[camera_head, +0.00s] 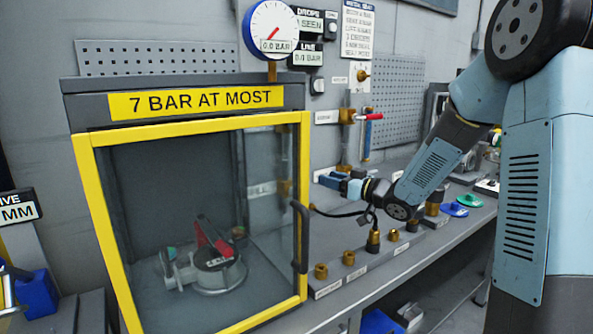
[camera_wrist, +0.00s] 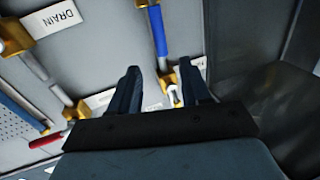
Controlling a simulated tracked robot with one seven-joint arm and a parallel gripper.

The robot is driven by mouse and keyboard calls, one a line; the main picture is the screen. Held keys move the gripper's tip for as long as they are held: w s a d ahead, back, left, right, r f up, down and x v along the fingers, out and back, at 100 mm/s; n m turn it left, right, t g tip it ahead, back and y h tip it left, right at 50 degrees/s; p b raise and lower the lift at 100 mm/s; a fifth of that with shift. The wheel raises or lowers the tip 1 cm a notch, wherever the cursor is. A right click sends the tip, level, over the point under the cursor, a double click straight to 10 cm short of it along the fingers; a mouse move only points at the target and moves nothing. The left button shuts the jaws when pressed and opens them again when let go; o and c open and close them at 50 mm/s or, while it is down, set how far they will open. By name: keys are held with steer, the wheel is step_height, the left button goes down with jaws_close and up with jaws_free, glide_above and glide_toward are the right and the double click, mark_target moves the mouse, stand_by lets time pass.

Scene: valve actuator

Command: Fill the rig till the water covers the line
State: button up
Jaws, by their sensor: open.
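The test rig is a yellow-framed glass cabinet (camera_head: 190,119) with a shut door, labelled "7 BAR AT MOST". A metal valve (camera_head: 205,268) with a red handle sits inside. I can make out no water or line. My gripper (camera_head: 328,178) is open, right of the cabinet near the wall pipework. In the wrist view my gripper (camera_wrist: 160,78) has its fingers apart with brass pipework behind them. A blue valve handle (camera_wrist: 158,32) is above the gap. A red handle (camera_wrist: 46,139) is at lower left. A "DRAIN" label (camera_wrist: 55,18) is at top left.
The dial gauge (camera_head: 271,30) reads 0.0 BAR. A red-handled brass valve (camera_head: 368,117) is on the wall above my gripper. Brass fittings (camera_head: 348,258) stand on the bench below my arm.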

steer(key=x, duration=1.3)
steer(key=shift+w+a, duration=0.15)
steer(key=shift+a, duration=0.05)
steer(key=shift+c, duration=0.3)
jaws_close()
steer(key=shift+a, duration=0.15)
